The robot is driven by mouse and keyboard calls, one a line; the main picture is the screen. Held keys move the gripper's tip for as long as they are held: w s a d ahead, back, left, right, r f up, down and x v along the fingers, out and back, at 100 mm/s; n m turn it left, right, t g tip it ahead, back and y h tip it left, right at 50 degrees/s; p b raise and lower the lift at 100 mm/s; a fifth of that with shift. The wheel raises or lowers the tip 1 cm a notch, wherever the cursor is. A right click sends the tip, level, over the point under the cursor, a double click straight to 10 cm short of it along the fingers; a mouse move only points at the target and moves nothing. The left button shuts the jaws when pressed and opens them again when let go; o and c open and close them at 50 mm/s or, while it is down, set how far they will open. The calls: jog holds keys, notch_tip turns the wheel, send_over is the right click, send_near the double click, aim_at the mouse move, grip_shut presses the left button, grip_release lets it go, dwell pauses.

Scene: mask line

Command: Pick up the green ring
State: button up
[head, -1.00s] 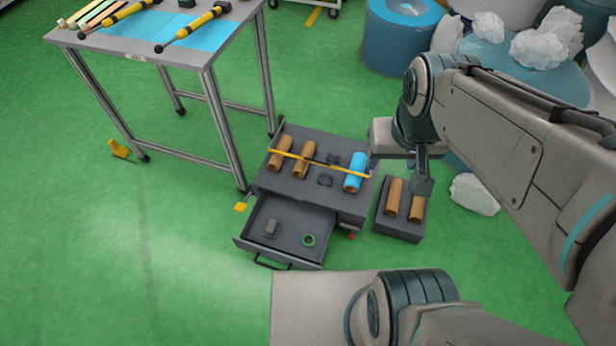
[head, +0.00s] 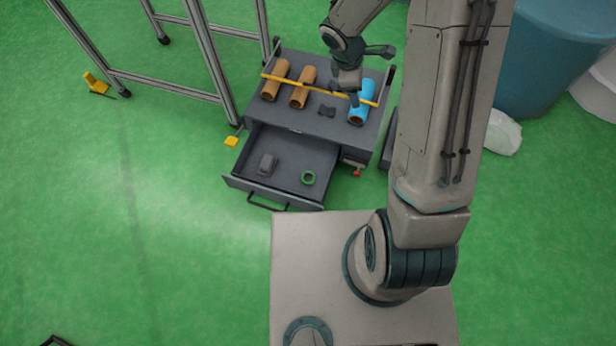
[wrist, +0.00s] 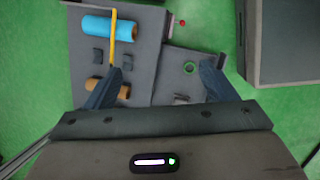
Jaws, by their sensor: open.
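The green ring (head: 308,182) lies flat on the floor of the open grey drawer (head: 292,155), toward its right side. In the wrist view the ring (wrist: 190,74) shows just left of my right fingertip, and nothing covers it. My gripper (head: 345,95) hangs over the top of the drawer cabinet, close to the blue roll, behind the ring and up to its right. In the wrist view my gripper (wrist: 160,66) has its two fingers wide apart with nothing between them.
A small grey block (head: 267,164) lies in the drawer left of the ring. On the cabinet top are two brown rolls (head: 275,82), a blue roll (head: 361,110) and a yellow bar (head: 300,84) across them. A table frame (head: 214,60) stands left of the cabinet.

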jog(key=w+a+f+n+y+b, duration=0.1)
jog(key=a+f+n+b, duration=0.25)
jog(key=f, duration=0.75)
jog(key=w+a+f+n+b, duration=0.1)
jog(key=a+f+n+b, duration=0.2)
jog(key=f, duration=0.9)
jog(key=n+g+y+b, duration=0.1)
jog(key=n+y+b, duration=0.1)
jog(key=n+b, duration=0.35)
send_over(308, 179)
jog(key=p, duration=0.1)
notch_tip(308, 179, down, 16)
jog(key=f, duration=0.1)
jog(key=f+b, duration=0.1)
jog(key=f, duration=0.2)
jog(key=f+b, duration=0.1)
jog(key=f, duration=0.3)
jog(key=shift+d+b, duration=0.2)
jog(key=shift+b, duration=0.2)
jog(key=shift+a+f+b, duration=0.15)
jog(key=shift+f+b, duration=1.3)
jog(key=shift+f, duration=1.55)
jog(key=shift+r, duration=0.1)
jog(key=c, duration=1.1)
